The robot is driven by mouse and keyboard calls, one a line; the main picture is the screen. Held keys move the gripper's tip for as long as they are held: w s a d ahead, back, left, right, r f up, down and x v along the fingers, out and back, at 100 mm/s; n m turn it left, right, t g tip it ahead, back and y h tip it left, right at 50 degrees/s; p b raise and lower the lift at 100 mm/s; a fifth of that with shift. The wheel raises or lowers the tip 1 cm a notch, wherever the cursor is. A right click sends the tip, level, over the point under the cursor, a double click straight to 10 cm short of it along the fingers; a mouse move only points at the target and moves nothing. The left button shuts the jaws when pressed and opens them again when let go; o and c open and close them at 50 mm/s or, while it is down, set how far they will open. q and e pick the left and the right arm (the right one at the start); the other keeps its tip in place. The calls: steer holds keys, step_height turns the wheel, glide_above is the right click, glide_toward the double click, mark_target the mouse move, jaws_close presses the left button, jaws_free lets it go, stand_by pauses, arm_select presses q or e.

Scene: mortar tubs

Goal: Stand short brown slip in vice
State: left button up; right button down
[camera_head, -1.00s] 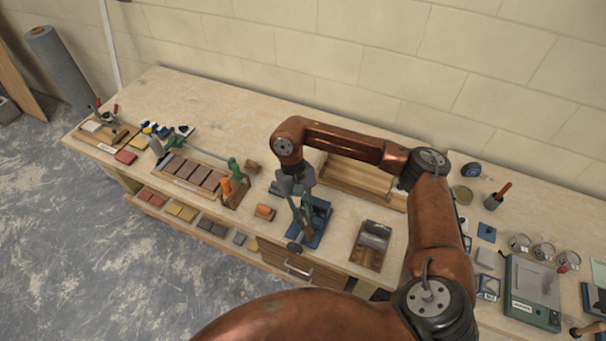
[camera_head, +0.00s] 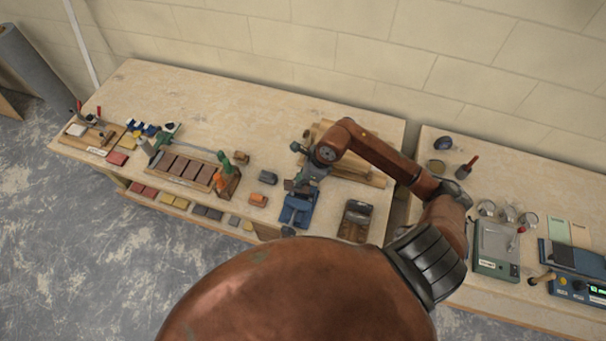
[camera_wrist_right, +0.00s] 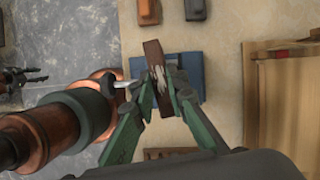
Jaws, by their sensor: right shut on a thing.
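My right gripper (camera_wrist_right: 159,88) is shut on a brown slip (camera_wrist_right: 154,56) with a pale mark on its face. The slip runs lengthwise between the fingers and sticks out past their tips. In the wrist view the blue vice (camera_wrist_right: 188,66) lies behind the slip, partly hidden by it and by the fingers. In the head view the vice (camera_head: 298,209) stands near the bench's front edge, with my right gripper (camera_head: 301,184) at its wall side. I cannot tell whether the slip touches the vice.
An orange block (camera_head: 258,200) and a grey block (camera_head: 268,177) lie left of the vice. A dark-framed tray (camera_head: 356,221) stands to its right. A wooden tray (camera_head: 362,172) lies behind my wrist. A rack of brown slips (camera_head: 186,170) is further left.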

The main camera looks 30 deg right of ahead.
arm_select(q)
steer(key=w+r, duration=0.1)
steer(key=w, duration=0.5)
arm_select(e)
steer(key=shift+d+m+t, duration=0.3)
steer(key=shift+d+m, duration=0.45)
steer(key=shift+m, duration=0.25)
step_height(320, 180, down, 4)
steer(key=shift+r+b, duration=0.25)
steer(key=shift+b, duration=0.7)
steer(key=shift+f, duration=0.25)
arm_select(q)
steer(key=s+f, duration=0.1)
steer(key=s, duration=0.1)
steer(key=s+f, duration=0.2)
steer(key=shift+s+d+b, duration=0.1)
steer(key=shift+b, duration=0.3)
arm_select(e)
steer(key=shift+w+f, duration=0.1)
steer(key=shift+h, duration=0.3)
